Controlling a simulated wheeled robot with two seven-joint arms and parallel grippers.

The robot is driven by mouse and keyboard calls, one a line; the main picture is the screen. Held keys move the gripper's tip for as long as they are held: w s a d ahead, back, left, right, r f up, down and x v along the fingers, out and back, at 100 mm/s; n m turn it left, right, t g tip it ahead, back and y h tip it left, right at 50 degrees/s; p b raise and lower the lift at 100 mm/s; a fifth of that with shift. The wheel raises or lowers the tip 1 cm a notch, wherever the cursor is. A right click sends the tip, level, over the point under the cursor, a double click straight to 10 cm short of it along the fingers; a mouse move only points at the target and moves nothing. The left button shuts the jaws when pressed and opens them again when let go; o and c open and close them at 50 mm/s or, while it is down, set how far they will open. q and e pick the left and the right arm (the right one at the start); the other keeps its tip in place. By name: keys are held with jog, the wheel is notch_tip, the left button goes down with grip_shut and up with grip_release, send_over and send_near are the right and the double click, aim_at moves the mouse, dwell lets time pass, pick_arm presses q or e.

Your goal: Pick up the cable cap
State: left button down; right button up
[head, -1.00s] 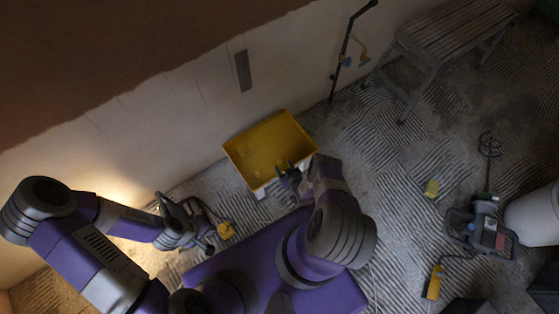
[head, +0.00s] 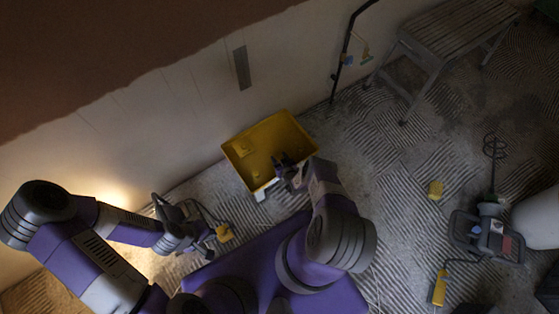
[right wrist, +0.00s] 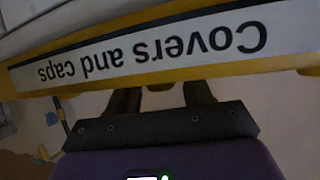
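A yellow bin (head: 293,127) stands on the floor against the wall. Its label (right wrist: 150,45) reads "Covers and caps", upside down in the right wrist view. Small yellow pieces (head: 245,149) and (head: 256,174) lie inside; I cannot tell which is the cable cap. My right gripper (head: 281,164) is over the bin's near right part. In the right wrist view its two dark fingers (right wrist: 161,98) stand apart, their tips hidden behind the labelled wall. My left gripper (head: 208,244) is low at the left, near a yellow piece (head: 224,233) and a dark cable; its fingers are unclear.
A grey bench (head: 450,32) stands at the back right. A mixer tool (head: 487,236), a yellow block (head: 436,190), a yellow handheld piece (head: 439,288) and a white bucket (head: 538,220) are on the ridged floor at right. The floor between bin and mixer is mostly clear.

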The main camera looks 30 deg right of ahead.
aim_at(279, 159)
jog(key=c, duration=0.8)
jog(key=shift+o, duration=0.2)
notch_tip(279, 159, up, 10)
jog(key=p, duration=0.6)
jog(key=shift+r, duration=0.1)
